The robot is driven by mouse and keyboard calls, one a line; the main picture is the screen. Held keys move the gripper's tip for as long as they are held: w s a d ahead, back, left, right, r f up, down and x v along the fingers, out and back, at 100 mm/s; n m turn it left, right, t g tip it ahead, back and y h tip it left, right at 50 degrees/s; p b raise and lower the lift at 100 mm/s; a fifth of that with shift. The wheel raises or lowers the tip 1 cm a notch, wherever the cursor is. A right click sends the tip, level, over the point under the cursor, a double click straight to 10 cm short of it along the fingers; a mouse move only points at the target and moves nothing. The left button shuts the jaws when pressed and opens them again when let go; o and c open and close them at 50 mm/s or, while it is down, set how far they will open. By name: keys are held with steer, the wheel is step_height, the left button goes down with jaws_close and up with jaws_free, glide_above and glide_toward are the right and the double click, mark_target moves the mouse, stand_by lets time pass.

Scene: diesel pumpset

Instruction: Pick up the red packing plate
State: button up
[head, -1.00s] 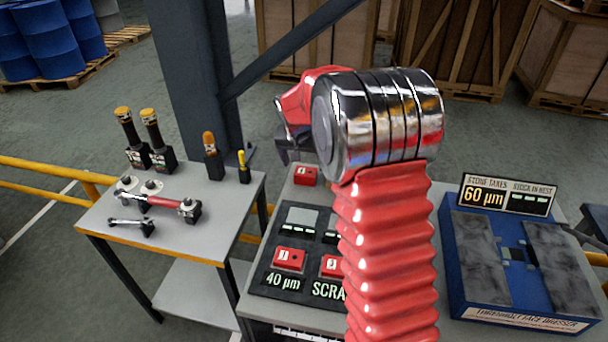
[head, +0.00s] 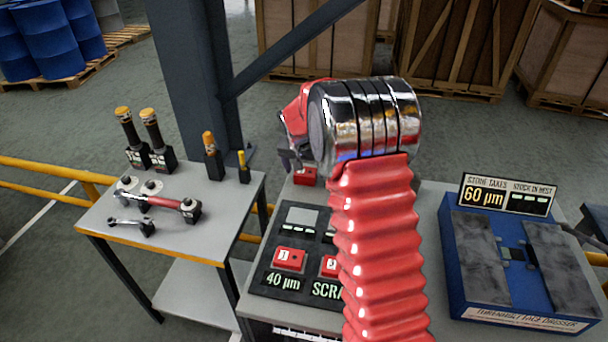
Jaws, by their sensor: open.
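Three small red plates show in the head view. One red plate (head: 306,177) lies on the grey bench top at the back, partly hidden by my gripper. A red plate marked 1 (head: 289,260) sits on the dark board above the "40 µm" label. Another red plate (head: 329,266) sits above the "SCRA…" label, its right side hidden by my red arm. My gripper (head: 290,160) is open, its dark fingers pointing down just above or in front of the back plate. I cannot tell whether they touch it.
A blue face dresser (head: 478,308) with a "60 µm" sign (head: 506,194) stands at the right. A side table (head: 220,217) at the left holds tools and gauges. A dark steel column (head: 190,80) rises behind. My arm hides the middle of the bench.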

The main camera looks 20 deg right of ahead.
mark_target(305, 172)
stand_by(0.4)
steer(key=shift+r, duration=0.1)
steer(key=c, duration=1.5)
step_height(305, 172, up, 10)
stand_by(0.5)
steer(key=s+a+r+n, duration=0.1)
steer(key=s+a+r, duration=0.1)
steer(key=a, duration=0.5)
steer(key=s+a+r+n+y, duration=0.1)
steer(key=s+a+r+n, duration=0.1)
steer(key=a+r, duration=0.3)
steer(key=shift+s+a+t, duration=0.3)
steer(key=shift+s+a, duration=0.15)
steer(key=shift+a, duration=0.7)
